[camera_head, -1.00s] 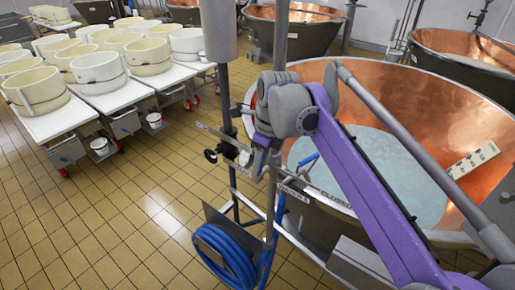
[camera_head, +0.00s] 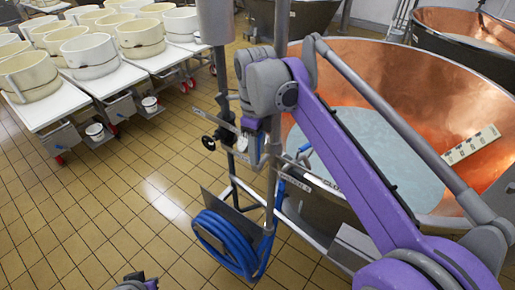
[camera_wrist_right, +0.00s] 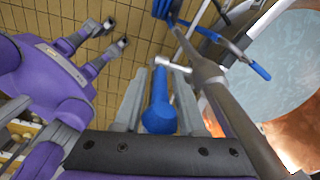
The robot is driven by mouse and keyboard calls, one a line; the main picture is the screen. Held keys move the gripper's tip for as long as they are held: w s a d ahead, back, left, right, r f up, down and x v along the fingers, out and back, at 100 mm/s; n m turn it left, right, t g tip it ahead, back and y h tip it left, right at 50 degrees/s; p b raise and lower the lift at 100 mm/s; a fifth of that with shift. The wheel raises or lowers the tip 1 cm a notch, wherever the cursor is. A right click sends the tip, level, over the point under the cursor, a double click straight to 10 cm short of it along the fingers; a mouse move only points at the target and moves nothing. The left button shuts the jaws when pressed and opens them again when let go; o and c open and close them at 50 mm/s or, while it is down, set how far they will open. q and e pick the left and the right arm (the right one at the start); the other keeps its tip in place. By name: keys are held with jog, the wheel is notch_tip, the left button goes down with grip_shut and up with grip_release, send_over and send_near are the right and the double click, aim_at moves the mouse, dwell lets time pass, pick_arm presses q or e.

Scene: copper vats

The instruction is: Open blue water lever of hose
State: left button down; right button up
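The blue water lever (camera_wrist_right: 158,108) shows in the right wrist view, joined to a metal fitting on a grey pipe. My right gripper (camera_wrist_right: 157,100) is open, with one finger on each side of the lever; I cannot tell if they touch it. In the head view my right gripper (camera_head: 250,137) is beside the upright pipe, and the lever is hidden there. The coiled blue hose (camera_head: 228,243) hangs lower on the stand. My left gripper (camera_head: 140,282) shows at the bottom edge, and in the right wrist view (camera_wrist_right: 115,33) it is open and empty.
A copper vat (camera_head: 415,85) with pale liquid stands right of the pipe stand (camera_head: 275,125). A blue-handled part (camera_head: 305,148) is at its near rim. White carts (camera_head: 105,85) with cream tubs stand at the upper left. The tiled floor (camera_head: 110,200) between is clear.

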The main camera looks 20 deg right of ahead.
jog(key=shift+o, duration=0.5)
notch_tip(320, 180, up, 11)
jog(key=shift+w+a+f+p, duration=0.1)
jog(key=shift+w+p, duration=0.05)
jog(key=shift+p, duration=0.6)
pick_arm(q)
jog(key=shift+w+r, duration=0.35)
jog(key=shift+r, duration=0.2)
jog(key=shift+w+r, duration=0.3)
jog(key=shift+r, duration=0.2)
jog(key=shift+s, duration=0.1)
pick_arm(e)
jog(key=shift+f, duration=0.1)
